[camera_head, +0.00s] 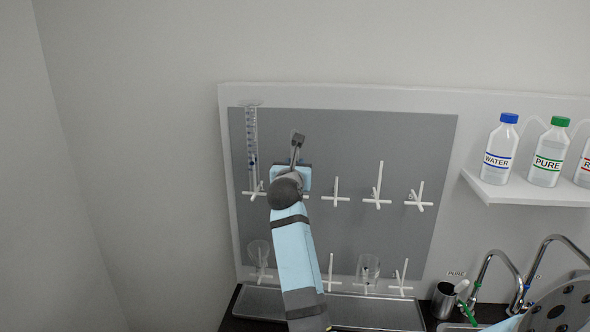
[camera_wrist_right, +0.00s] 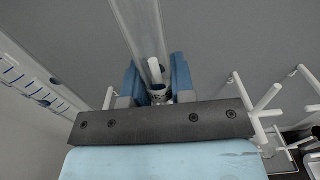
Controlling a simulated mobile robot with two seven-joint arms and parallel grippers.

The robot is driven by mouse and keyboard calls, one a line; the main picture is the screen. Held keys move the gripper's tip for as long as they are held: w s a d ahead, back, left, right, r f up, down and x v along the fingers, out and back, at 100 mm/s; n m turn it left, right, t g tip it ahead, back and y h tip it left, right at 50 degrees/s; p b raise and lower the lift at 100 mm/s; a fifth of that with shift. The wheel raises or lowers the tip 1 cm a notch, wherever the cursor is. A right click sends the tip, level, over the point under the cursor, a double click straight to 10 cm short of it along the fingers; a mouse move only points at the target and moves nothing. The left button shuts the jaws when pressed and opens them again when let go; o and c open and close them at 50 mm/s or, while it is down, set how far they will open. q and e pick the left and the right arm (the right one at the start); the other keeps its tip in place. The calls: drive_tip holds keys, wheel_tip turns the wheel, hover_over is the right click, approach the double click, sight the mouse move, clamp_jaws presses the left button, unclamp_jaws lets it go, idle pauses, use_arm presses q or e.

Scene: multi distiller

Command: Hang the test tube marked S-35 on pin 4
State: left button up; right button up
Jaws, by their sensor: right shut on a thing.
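My right gripper (camera_wrist_right: 156,92) is up against the grey pegboard (camera_head: 400,135). In the right wrist view its blue fingers are shut on a clear test tube (camera_wrist_right: 138,25), which slants up and left from them. A white pin tip (camera_wrist_right: 154,70) shows between the fingers; I cannot tell whether it is inside the tube or behind it. In the head view my arm hides the held tube and most of the pin behind it. Free upper pins (camera_head: 336,192) stand to the right. No tube label or pin number is readable. My left gripper is not in view.
A graduated tube (camera_head: 252,135) hangs at the far left of the board, close beside my gripper. Clear glassware (camera_head: 258,252) (camera_head: 368,267) hangs on lower pins. A shelf (camera_head: 530,198) with bottles, curved taps (camera_head: 490,262) and a metal cup (camera_head: 444,300) are right.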

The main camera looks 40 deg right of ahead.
sight(294, 132)
wheel_tip(294, 132, up, 2)
drive_tip(key=shift+r+p, duration=0.1)
drive_tip(key=shift+p, duration=0.4)
wheel_tip(294, 132, up, 2)
drive_tip(key=shift+r, duration=2.7)
